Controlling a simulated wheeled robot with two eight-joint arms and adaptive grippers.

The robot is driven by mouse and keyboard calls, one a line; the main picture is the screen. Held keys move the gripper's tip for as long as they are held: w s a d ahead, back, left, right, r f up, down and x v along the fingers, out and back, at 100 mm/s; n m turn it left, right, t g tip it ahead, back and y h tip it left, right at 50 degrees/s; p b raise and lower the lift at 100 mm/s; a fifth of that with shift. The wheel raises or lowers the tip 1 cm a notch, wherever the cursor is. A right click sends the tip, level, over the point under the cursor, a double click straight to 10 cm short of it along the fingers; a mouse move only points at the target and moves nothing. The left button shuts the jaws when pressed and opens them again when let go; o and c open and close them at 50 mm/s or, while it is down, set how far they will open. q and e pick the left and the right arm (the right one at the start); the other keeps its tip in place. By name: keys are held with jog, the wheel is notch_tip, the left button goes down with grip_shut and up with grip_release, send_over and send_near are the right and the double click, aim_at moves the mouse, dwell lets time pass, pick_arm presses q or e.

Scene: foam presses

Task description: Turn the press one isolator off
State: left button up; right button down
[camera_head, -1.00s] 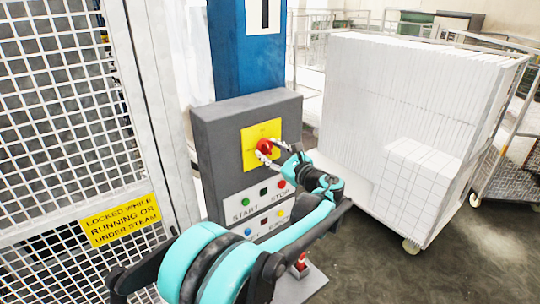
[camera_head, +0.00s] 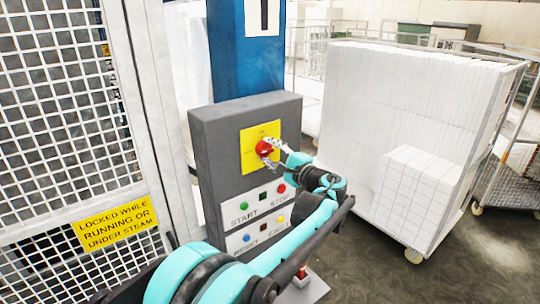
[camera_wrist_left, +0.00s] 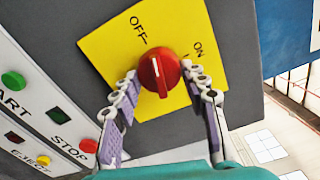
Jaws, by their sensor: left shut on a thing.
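The press isolator is a red rotary knob (camera_head: 264,148) on a yellow plate (camera_head: 248,157), on the upper front of a grey control box (camera_head: 215,140). In the left wrist view the red knob (camera_wrist_left: 150,76) sits between the words OFF, at upper left, and ON, at right. Its grip bar stands close to upright in that view, between the two words. My left gripper (camera_wrist_left: 159,75) has a fingertip at each side of the knob and is shut on it. In the head view my left gripper (camera_head: 268,151) partly covers the knob. My right gripper is out of view.
Below the isolator are START and STOP buttons (camera_head: 281,188) and a lower row of buttons. A mesh guard (camera_head: 60,110) with a yellow warning sign (camera_head: 116,222) stands at left. A trolley of white foam blocks (camera_head: 400,110) stands at right. Floor is clear in front of it.

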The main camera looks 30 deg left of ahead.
pick_arm(q)
jog(key=shift+n, duration=1.3)
jog(key=o, duration=1.2)
jog(key=shift+c, duration=0.2)
jog(key=v, duration=1.2)
jog(key=shift+s, duration=0.1)
